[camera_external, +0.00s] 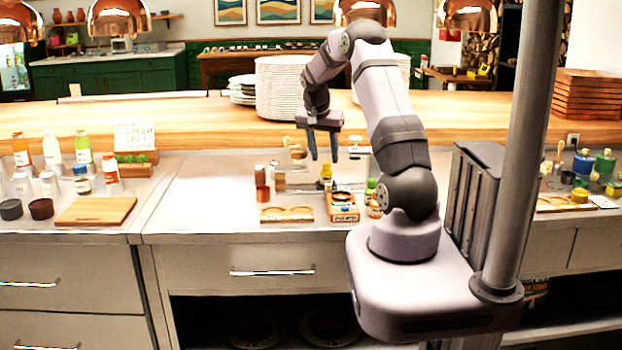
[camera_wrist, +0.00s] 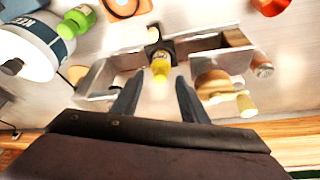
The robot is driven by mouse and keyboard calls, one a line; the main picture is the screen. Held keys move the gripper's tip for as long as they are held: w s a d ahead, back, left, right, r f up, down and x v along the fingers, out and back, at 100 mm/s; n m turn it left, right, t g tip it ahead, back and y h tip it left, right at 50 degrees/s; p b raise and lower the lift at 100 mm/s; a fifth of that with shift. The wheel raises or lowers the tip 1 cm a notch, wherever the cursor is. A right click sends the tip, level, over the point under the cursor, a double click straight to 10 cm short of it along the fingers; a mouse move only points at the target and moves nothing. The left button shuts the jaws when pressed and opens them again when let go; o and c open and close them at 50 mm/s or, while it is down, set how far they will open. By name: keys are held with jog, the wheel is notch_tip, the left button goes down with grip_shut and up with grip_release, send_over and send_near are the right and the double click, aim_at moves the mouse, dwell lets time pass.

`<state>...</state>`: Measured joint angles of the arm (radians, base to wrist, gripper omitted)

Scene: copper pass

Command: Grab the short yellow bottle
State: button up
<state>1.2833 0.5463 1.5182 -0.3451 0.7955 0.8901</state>
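A short yellow bottle (camera_external: 326,172) stands on the steel counter in front of my arm, among several small items. In the wrist view the yellow bottle (camera_wrist: 160,66) is seen from above, with a dark part beside it, between the two metal trays. My gripper (camera_external: 324,158) hangs above the counter close to the bottle, fingers pointing down. In the wrist view my gripper (camera_wrist: 156,88) has its two fingers spread apart, with the bottle just beyond and between the tips. Nothing is held.
Metal trays (camera_wrist: 103,76) flank the bottle, one holding a brown item. An orange box (camera_external: 343,206) sits near the bottle.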

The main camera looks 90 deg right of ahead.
aim_at(326, 166)
jog(key=shift+p+x, duration=1.65)
jog(key=shift+x, duration=1.65)
jog(key=shift+w+a, duration=0.15)
jog(key=shift+c, duration=0.6)
jog(key=c, duration=0.5)
